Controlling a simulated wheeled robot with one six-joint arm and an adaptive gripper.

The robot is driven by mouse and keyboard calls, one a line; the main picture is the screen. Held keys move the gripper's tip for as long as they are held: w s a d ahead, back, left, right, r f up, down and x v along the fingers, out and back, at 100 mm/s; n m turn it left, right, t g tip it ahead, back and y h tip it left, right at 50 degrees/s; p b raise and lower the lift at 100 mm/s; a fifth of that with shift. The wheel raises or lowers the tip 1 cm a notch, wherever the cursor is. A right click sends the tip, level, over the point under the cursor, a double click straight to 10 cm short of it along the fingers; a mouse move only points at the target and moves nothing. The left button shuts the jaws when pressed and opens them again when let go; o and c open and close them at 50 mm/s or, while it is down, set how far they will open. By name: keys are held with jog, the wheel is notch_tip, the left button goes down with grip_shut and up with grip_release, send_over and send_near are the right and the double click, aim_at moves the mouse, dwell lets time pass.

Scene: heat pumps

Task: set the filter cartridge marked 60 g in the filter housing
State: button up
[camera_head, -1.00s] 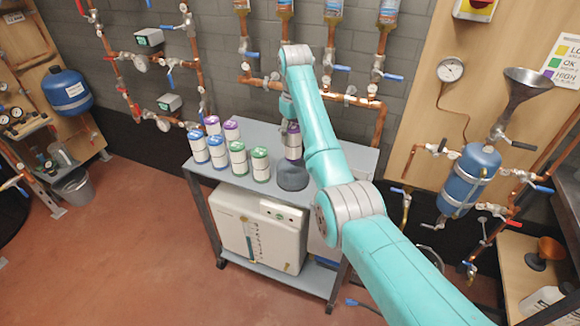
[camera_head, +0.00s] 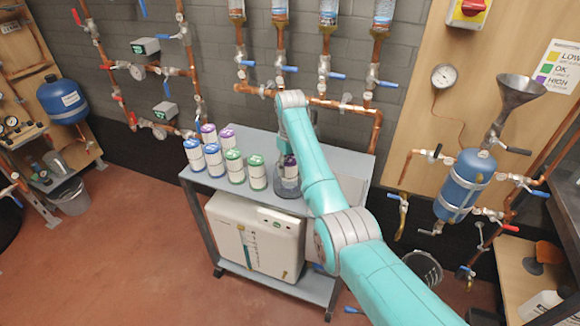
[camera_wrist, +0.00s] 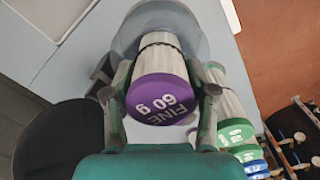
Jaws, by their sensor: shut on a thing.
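My gripper (camera_wrist: 164,76) is shut on a purple-capped white cartridge (camera_wrist: 160,92). Its cap reads "FINE 60 g". In the head view this cartridge (camera_head: 290,171) stands roughly upright, with its lower part inside the round, see-through filter housing (camera_head: 286,190) on the grey bench. In the wrist view the housing (camera_wrist: 196,43) surrounds the cartridge's far end. Whether the cartridge touches the housing's floor is hidden.
Several purple, blue and green cartridges (camera_head: 235,166) stand close together left of the housing on the bench (camera_head: 205,184). A dark round disc (camera_wrist: 58,140) lies on the other side in the wrist view. Copper pipes (camera_head: 330,102) run behind.

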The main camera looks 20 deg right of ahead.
jog(key=shift+f, duration=0.1)
jog(key=o, duration=1.3)
notch_tip(320, 180, up, 12)
jog(key=shift+r, duration=0.15)
